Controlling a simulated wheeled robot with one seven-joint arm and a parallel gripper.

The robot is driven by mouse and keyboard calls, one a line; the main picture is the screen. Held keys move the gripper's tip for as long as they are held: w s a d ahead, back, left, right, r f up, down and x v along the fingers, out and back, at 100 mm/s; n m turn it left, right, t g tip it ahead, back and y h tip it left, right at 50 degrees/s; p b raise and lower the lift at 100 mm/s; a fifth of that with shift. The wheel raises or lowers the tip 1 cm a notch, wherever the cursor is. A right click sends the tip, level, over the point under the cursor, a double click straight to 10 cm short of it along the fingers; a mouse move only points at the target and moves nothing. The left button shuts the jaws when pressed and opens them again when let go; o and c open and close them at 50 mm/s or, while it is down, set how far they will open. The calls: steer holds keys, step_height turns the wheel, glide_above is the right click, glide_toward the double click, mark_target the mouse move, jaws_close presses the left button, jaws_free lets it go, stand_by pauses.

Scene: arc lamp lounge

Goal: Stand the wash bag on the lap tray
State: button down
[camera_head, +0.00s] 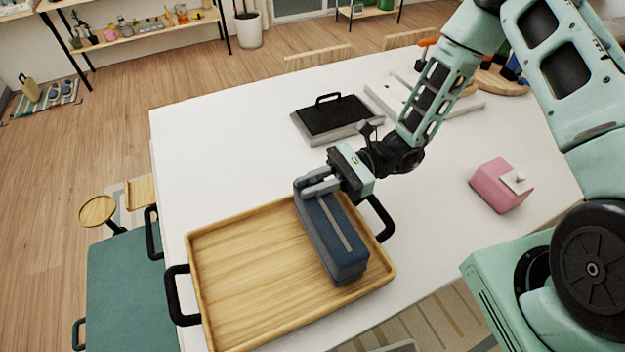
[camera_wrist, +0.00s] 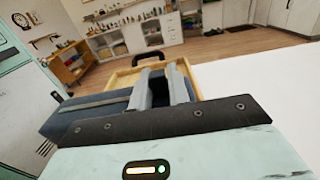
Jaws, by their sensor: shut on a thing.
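The wash bag (camera_head: 331,240) is a dark blue, box-like bag with a grey strip along its top. It is upright within the right part of the wooden lap tray (camera_head: 240,262), which has black handles at its ends. Whether its underside touches the tray floor is hard to tell. My gripper (camera_head: 316,184) is shut on the bag's far end. In the wrist view the fingers (camera_wrist: 165,88) close on the bag (camera_wrist: 85,112), which extends to the left, and part of the tray (camera_wrist: 122,78) shows behind. The gripper hides the bag's far end.
The tray is on a white table (camera_head: 220,150). A grey and black lidded box (camera_head: 335,120) stands behind it, and a pink box (camera_head: 500,186) stands to the right. The left part of the tray is empty. A teal bench (camera_head: 120,290) is left of the table.

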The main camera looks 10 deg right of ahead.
steer(key=shift+f, duration=0.15)
steer(key=shift+f, duration=0.2)
steer(key=c, duration=1.3)
jaws_free()
steer(key=shift+c, duration=0.2)
